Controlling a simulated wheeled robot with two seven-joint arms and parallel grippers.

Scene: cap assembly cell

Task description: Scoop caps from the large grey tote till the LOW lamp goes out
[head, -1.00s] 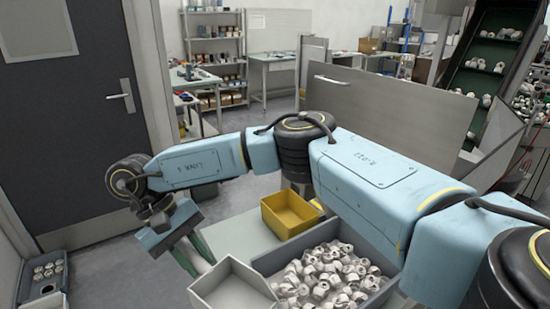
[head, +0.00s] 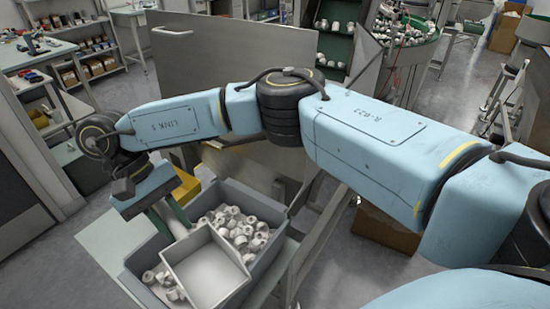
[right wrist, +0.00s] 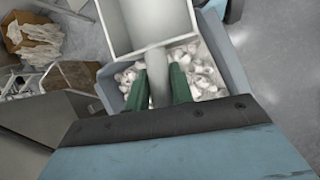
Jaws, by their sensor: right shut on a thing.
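The large grey tote (head: 262,203) stands below my right arm in the head view, with many white caps (head: 243,228) piled in it. My right gripper (head: 169,217) is shut on the handle of a pale square scoop (head: 208,268). The scoop is over the tote and looks empty; I cannot tell whether it touches the caps. In the right wrist view the green fingers (right wrist: 160,85) sit on both sides of the handle, with the scoop (right wrist: 145,22) ahead and caps (right wrist: 195,65) around it. My left gripper and the LOW lamp are not in view.
A yellow bin (head: 187,187) is behind the tote, partly hidden by my right arm. A grey panel (head: 240,70) stands beyond. A green-lined rack with caps (head: 335,48) and a green bowl (head: 405,40) are at the back. Bare table (head: 120,238) shows left of the tote.

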